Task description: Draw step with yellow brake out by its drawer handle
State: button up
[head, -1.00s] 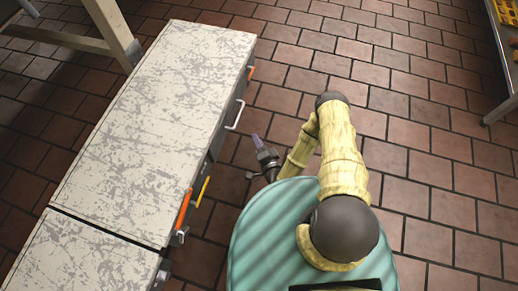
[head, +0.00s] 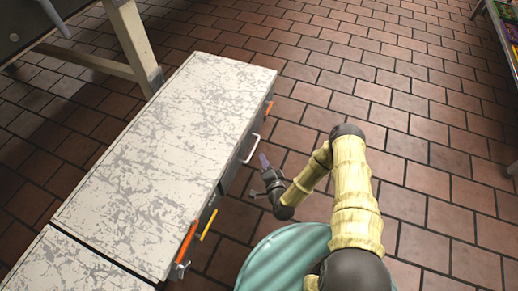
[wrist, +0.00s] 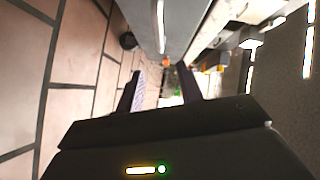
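A long unit with a scratched white top (head: 165,150) stands left of my arm in the head view. A yellow lever (head: 208,224), likely the yellow brake, sticks out low on its right side. A white bar handle (head: 250,149) is on the same side, farther along. My gripper (head: 264,160) is just right of this handle, apart from it in the picture. In the wrist view, my gripper (wrist: 162,76) has two dark purple fingers spread apart, with nothing between them. A pale bar (wrist: 160,25) shows on a grey face ahead. The step itself is not clearly visible.
An orange lever (head: 188,243) sits beside the yellow one, and another orange piece (head: 268,107) is at the unit's far end. A table leg (head: 135,45) stands behind the unit. Brick-tiled floor (head: 430,150) is open to the right.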

jog(key=b+x, duration=0.4)
jog(key=x, duration=0.5)
jog(key=shift+w, duration=0.4)
jog(key=shift+a, duration=0.1)
grip_shut()
jog(key=shift+f, duration=0.15)
dwell(0.6)
